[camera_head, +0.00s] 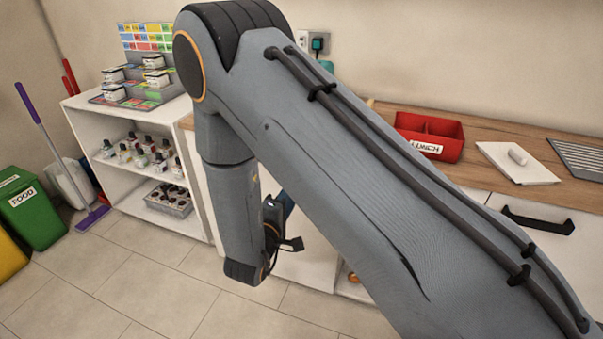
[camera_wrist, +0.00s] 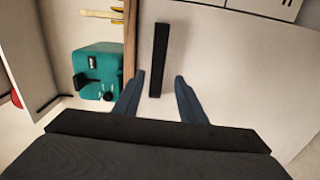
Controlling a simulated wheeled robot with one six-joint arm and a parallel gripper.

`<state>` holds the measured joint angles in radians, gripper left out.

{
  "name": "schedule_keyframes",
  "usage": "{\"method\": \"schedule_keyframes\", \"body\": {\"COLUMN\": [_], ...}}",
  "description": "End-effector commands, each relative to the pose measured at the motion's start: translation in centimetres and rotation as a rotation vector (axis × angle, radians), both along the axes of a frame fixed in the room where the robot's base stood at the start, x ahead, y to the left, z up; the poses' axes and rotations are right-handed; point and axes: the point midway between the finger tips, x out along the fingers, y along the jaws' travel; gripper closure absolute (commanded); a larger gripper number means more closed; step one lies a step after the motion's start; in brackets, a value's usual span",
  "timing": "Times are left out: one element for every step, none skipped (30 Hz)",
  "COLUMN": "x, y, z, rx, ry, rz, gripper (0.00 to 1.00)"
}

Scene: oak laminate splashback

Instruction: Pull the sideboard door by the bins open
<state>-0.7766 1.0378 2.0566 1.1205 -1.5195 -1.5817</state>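The sideboard door (camera_wrist: 215,60) is a plain white panel in the wrist view. Its black bar handle (camera_wrist: 159,60) runs parallel to the wooden worktop edge (camera_wrist: 130,45). My gripper (camera_wrist: 160,80) is open, with one blue-grey finger on each side of the handle's near end. Whether a finger touches the handle cannot be told. In the head view my gripper (camera_head: 290,228) is partly hidden by my arm, in front of the sideboard's white front (camera_head: 310,265). My arm hides the handle there. The green bin (camera_head: 30,212) and yellow bin (camera_head: 8,258) stand at far left.
A white open shelf (camera_head: 122,185) with bottles and a basket stands left of the sideboard. A red lunch box (camera_head: 432,138) stands on the worktop. Another front at right has a black handle (camera_head: 537,222). A teal appliance (camera_wrist: 97,70) shows in the wrist view.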

Motion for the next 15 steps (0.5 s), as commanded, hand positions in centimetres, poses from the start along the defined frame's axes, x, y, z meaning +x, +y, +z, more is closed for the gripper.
{"method": "schedule_keyframes", "body": {"x": [-0.2,-0.2,0.0,0.2,0.4,0.9,1.3,1.8,2.4,2.8,3.3,3.9,4.3,4.7,5.2], "y": [0.1,0.1,0.0,-0.1,-0.2,-0.4,-0.6,-0.8,-1.0,-1.2,-1.4,-1.6,-1.7,-1.9,-2.0], "z": [0.0,0.0,0.1,0.1,0.1,0.1,0.2,0.2,0.2,0.2,0.1,0.1,0.2,0.2,0.2], "rx": [-0.022,-0.032,-0.041,-0.043,-0.045,-0.044,-0.044,-0.043,-0.042,-0.041,-0.042,-0.041,-0.041,-0.041,-0.04], "ry": [-0.009,-0.015,-0.018,-0.019,-0.02,-0.02,-0.02,-0.021,-0.021,-0.02,-0.019,-0.019,-0.019,-0.019,-0.019], "rz": [-0.003,-0.005,-0.007,-0.009,-0.01,-0.011,-0.011,-0.011,-0.011,-0.011,-0.011,-0.011,-0.01,-0.01,-0.009], "gripper": [0.62,0.62,0.62,0.62,0.62,0.62,0.62,0.62,0.62,0.62,0.62,0.62,0.62,0.62,0.62]}}
